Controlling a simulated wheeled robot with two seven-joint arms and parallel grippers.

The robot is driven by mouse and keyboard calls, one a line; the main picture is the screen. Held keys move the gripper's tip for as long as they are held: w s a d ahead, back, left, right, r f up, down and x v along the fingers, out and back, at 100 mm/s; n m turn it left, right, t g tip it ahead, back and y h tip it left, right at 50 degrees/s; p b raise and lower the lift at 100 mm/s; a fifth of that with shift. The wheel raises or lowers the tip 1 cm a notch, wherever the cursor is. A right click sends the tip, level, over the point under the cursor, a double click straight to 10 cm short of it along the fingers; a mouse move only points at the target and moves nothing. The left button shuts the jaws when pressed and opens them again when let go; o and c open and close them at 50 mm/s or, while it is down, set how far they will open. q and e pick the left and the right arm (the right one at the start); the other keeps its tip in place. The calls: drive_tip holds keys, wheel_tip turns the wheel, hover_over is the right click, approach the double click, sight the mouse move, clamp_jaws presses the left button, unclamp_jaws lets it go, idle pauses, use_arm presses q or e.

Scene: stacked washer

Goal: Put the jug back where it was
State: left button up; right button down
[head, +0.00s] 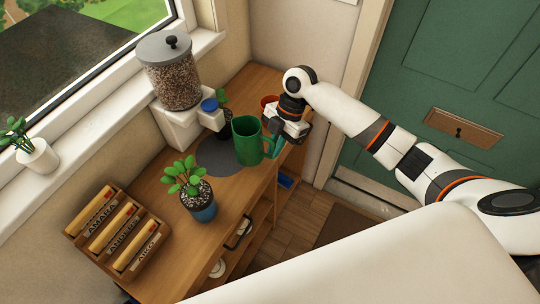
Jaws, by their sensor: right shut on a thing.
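The green jug (246,141) is upright over the back part of the wooden bench, at the right edge of a dark grey round mat (214,158). My right gripper (276,141) comes in from the right and is shut on the jug at its right side, where the handle is. The fingertips are partly hidden by the jug and handle. I cannot tell whether the jug's base touches the bench or hangs just above it. My left gripper is not in view.
A seed dispenser (170,75) with a blue-capped outlet stands behind the mat. A potted plant (203,208) in a blue pot stands in front. A wooden seed-packet box (118,232) is at the left. A red pot (268,102) and another plant are behind the jug.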

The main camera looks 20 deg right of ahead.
wheel_tip(320, 180, down, 5)
drive_tip(key=shift+f+p, duration=0.1)
drive_tip(key=shift+p, duration=0.3)
drive_tip(key=c, duration=1.9)
unclamp_jaws()
drive_tip(key=shift+f, duration=0.1)
drive_tip(key=o, duration=0.4)
drive_tip(key=b+v, duration=0.2)
drive_tip(key=v, duration=1)
